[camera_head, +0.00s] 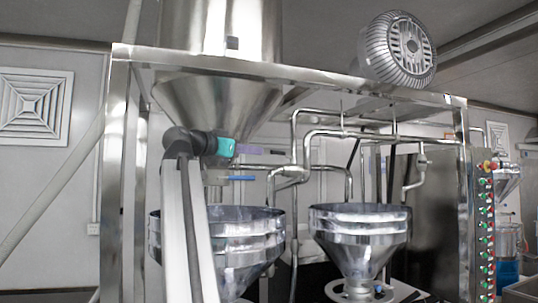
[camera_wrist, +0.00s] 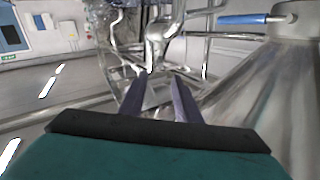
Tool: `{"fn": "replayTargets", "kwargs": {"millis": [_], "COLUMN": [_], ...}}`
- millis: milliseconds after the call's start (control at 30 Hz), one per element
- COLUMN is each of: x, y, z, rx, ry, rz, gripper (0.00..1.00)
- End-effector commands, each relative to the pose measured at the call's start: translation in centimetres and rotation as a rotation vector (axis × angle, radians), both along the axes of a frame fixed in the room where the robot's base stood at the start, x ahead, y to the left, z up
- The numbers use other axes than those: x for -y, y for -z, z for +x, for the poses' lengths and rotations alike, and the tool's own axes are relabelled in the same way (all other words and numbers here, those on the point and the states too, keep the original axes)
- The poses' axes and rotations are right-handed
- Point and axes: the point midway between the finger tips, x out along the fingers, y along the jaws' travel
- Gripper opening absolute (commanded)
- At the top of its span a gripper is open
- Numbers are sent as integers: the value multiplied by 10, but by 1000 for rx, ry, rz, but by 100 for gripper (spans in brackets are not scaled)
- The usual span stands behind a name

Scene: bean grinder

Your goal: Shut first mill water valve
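My gripper (camera_wrist: 158,84) is open and empty in the wrist view, its two grey-purple fingers spread apart. In the head view my gripper (camera_head: 262,151) points right, just below the big steel cone. A blue lever handle (camera_head: 241,178) sticks out to the right under that cone, a little below my gripper. The blue handle also shows at the upper right of the wrist view (camera_wrist: 250,18), apart from my fingers. A steel pipe joint (camera_head: 292,173) lies right of my gripper; a pipe fitting (camera_wrist: 158,32) shows beyond the fingers. I cannot tell which part is the water valve.
Two steel funnels, left (camera_head: 248,240) and right (camera_head: 360,238), stand below the pipes. A steel frame (camera_head: 300,75) surrounds the machine, with an upright post (camera_head: 113,180) at left. A button panel (camera_head: 487,230) is at right. Pipes crowd the space right of my gripper.

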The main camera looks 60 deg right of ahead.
Motion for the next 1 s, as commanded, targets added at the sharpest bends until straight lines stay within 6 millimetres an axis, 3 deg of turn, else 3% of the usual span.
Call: {"fn": "replayTargets", "kwargs": {"millis": [467, 1000], "x": [4, 71], "y": [-1, -3], "z": [2, -5], "rx": [-1, -1], "ry": [-5, -4], "rz": [0, 1], "gripper": [30, 30]}}
